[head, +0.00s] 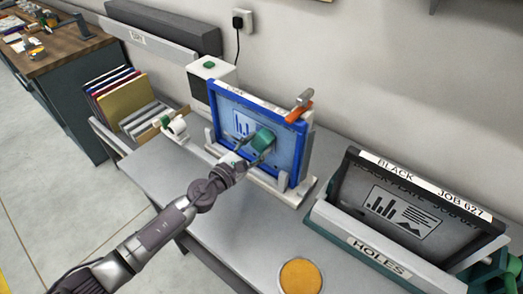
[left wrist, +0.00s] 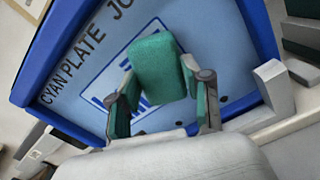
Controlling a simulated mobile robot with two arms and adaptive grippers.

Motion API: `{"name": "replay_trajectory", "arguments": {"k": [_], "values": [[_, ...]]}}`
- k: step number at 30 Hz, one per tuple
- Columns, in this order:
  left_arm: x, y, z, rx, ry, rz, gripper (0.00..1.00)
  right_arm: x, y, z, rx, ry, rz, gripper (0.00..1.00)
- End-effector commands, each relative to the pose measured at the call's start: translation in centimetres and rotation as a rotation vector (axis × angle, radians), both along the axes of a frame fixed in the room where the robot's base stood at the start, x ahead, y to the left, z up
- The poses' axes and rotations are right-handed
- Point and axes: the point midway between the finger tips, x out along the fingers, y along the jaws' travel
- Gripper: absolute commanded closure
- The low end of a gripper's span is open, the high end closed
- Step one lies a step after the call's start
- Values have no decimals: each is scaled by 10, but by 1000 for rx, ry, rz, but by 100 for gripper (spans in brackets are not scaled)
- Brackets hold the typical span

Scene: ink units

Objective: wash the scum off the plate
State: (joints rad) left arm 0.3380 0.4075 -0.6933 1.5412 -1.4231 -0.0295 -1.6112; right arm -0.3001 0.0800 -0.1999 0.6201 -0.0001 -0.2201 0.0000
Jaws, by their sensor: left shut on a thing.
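The cyan plate (head: 231,104) is a pale blue sheet in a blue frame, standing upright in a light stand (head: 285,191). It fills much of the left wrist view (left wrist: 205,45), with its lettering and printed graphic showing. My left gripper (head: 256,147) is shut on a green sponge (head: 264,139) in front of the plate's middle. The sponge (left wrist: 158,68) shows between the fingers in the left wrist view and hides part of the graphic; I cannot tell whether it touches the plate. A few dark spots (left wrist: 222,99) show low on the plate; I cannot tell whether they are scum. My right gripper is out of view.
An orange-handled tool (head: 299,110) is at the plate's top right corner. A black plate (head: 410,212) stands in a holder marked HOLES (head: 375,258) at right. A round orange-topped dish (head: 300,277) is at the front. Files (head: 122,98) stand at left. The bench's front left is clear.

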Motion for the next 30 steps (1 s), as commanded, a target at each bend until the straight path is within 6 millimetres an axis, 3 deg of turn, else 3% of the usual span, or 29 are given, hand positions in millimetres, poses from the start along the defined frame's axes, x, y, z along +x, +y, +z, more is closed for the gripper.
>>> {"name": "replay_trajectory", "arguments": {"k": [30], "values": [[34,49,-2,2,-2,1,79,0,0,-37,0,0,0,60]]}}
